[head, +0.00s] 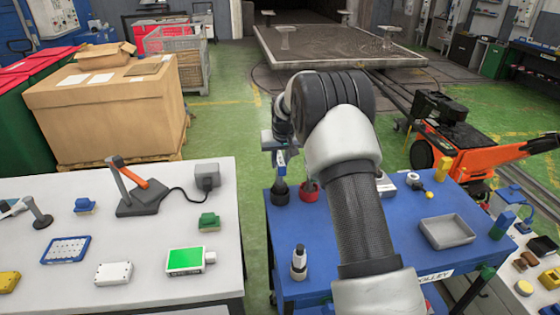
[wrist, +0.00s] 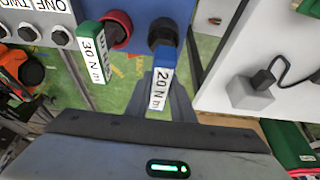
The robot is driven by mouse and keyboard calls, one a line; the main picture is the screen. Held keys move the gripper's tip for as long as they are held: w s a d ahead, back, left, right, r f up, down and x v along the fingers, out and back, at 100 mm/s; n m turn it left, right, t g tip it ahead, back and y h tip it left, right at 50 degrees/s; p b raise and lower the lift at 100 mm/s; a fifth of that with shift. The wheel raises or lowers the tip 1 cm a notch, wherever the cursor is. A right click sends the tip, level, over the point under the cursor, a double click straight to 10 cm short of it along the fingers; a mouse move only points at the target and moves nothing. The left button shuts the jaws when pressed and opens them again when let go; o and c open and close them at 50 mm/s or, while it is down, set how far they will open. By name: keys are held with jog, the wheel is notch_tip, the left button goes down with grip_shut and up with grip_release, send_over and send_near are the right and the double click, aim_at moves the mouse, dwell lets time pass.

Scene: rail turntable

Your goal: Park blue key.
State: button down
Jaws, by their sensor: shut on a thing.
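The blue key (wrist: 164,57) has a blue handle and a white label reading "20 N m". My gripper (wrist: 160,85) is shut on its handle, one finger on each side, in the wrist view. The key's far end meets a round black holder (wrist: 162,32); I cannot tell whether it is seated in it. In the head view, the blue key (head: 281,160) stands upright over the black holder (head: 279,192) at the trolley's left back corner, below my gripper (head: 280,142). My arm hides part of the trolley.
A green key (wrist: 92,58) marked "30 N m" sits at a red holder (wrist: 118,28), close beside the blue key. The blue trolley (head: 325,240) carries a grey tray (head: 447,232) and a bottle (head: 299,263). A white table (head: 140,240) stands left, across a green floor gap.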

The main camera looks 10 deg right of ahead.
jog(key=b, duration=0.3)
send_over(280, 185)
jog(key=shift+s+x, duration=0.2)
jog(key=shift+x, duration=0.8)
jog(key=shift+s+x, duration=0.25)
jog(key=shift+x, duration=0.75)
jog(key=c, duration=1.4)
grip_release()
jog(key=shift+f, duration=0.15)
jog(key=shift+c, duration=0.2)
jog(key=shift+s, duration=0.1)
jog(key=v, duration=1.7)
